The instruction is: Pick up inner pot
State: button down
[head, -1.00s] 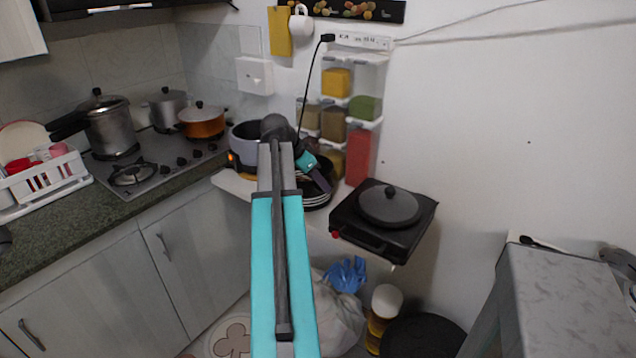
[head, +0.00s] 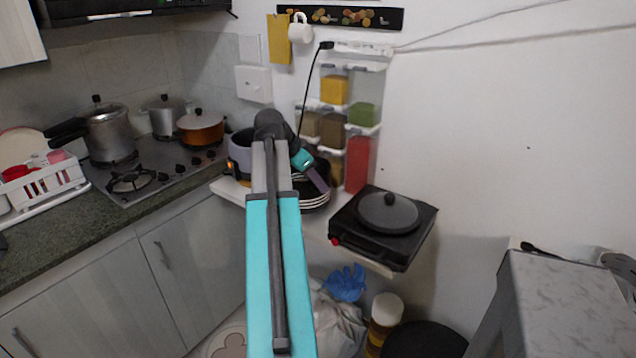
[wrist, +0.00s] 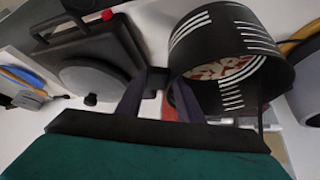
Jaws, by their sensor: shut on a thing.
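The inner pot is black with white stripes, and it shows in the wrist view (wrist: 205,40) at the upper right. I look into its open mouth and see a red and white patterned bottom. In the head view the striped pot (head: 316,201) sits by the shelf, partly hidden behind my arm. My gripper (wrist: 160,92) has two dark purple fingers, the right one against the pot's left side. The gripper is shut on the pot, though the exact contact is hard to see. In the head view my gripper (head: 319,181) is just in front of the pot.
A black electric burner with a grey lid (head: 388,212) stands right of the pot on the shelf. A grey cooker (head: 239,152) is left of it, partly behind my arm. Spice dispensers (head: 334,128) hang behind. A marble-topped unit (head: 570,300) is at the right.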

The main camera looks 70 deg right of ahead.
jog(key=a+r+b, duration=0.1)
jog(key=a, duration=1.2)
jog(key=shift+a+r+b, duration=0.25)
jog(key=shift+a+b, duration=0.1)
jog(key=shift+b, duration=0.05)
jog(key=shift+s+a, duration=0.1)
jog(key=shift+a, duration=0.05)
dwell(0.6)
dwell(0.5)
